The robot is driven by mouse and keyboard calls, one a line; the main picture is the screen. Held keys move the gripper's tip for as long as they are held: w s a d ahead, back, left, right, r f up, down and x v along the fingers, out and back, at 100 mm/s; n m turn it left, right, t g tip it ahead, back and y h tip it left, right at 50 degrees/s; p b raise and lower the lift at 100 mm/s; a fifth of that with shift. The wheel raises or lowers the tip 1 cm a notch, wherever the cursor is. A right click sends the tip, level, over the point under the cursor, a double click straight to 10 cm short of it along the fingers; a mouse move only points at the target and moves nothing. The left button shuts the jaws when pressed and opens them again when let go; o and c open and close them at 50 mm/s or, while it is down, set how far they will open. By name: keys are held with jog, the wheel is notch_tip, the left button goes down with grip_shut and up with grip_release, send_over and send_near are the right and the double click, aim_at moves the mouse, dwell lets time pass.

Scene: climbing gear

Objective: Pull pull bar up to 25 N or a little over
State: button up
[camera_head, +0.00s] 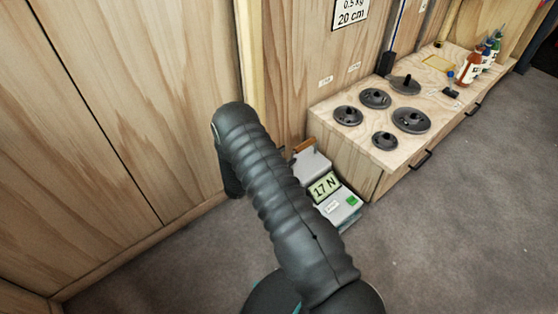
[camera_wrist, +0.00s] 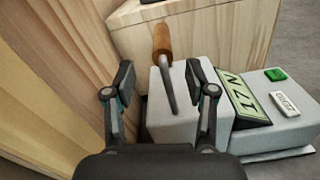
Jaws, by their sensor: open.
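The pull bar (camera_wrist: 162,42) has an orange-brown grip on a thin grey rod that slants up from a grey box; the grip also shows in the head view (camera_head: 304,145). The force gauge (camera_head: 350,205) is a grey box on the floor with a green display (camera_head: 323,186) reading 17 N. My gripper (camera_wrist: 160,82) is open and empty. In the wrist view the rod appears between its two fingers, with the grip beyond the fingertips. I see no finger contact; the exact depth is unclear.
Wood panel walls stand close on the left. A low wooden cabinet (camera_head: 380,145) with several dark round discs and bottles (camera_head: 471,66) stands just behind the gauge. A green button (camera_wrist: 275,74) is on the gauge. The grey floor at right is clear.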

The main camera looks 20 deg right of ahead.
aim_at(300, 147)
jog(key=x, duration=0.7)
jog(key=shift+w+d, duration=0.1)
jog(key=shift+d, duration=0.1)
grip_shut()
